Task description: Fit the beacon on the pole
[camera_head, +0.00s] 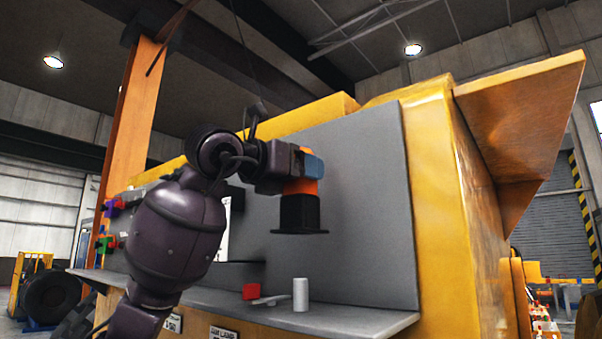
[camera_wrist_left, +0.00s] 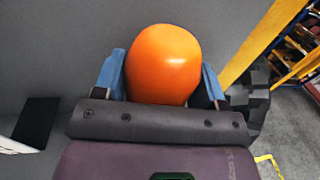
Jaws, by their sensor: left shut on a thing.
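The beacon has an orange body (camera_head: 301,187) above a black base with a wide flange (camera_head: 300,213). My left gripper (camera_head: 309,172), with blue fingers, is shut on the orange part and holds the beacon roughly upright in front of the grey panel. In the left wrist view the orange dome (camera_wrist_left: 163,64) sits between the two blue fingers, and its base is hidden. A short white upright cylinder (camera_head: 300,294) stands on the ledge below the beacon, clearly apart from it. I cannot tell whether it is the pole. My right gripper is not in view.
A red block (camera_head: 250,291) and a small grey flat piece (camera_head: 268,300) lie on the grey ledge (camera_head: 360,318) left of the cylinder. The grey panel (camera_head: 365,190) rises behind. Coloured fittings (camera_head: 112,207) are at the left. The ledge's right end is clear.

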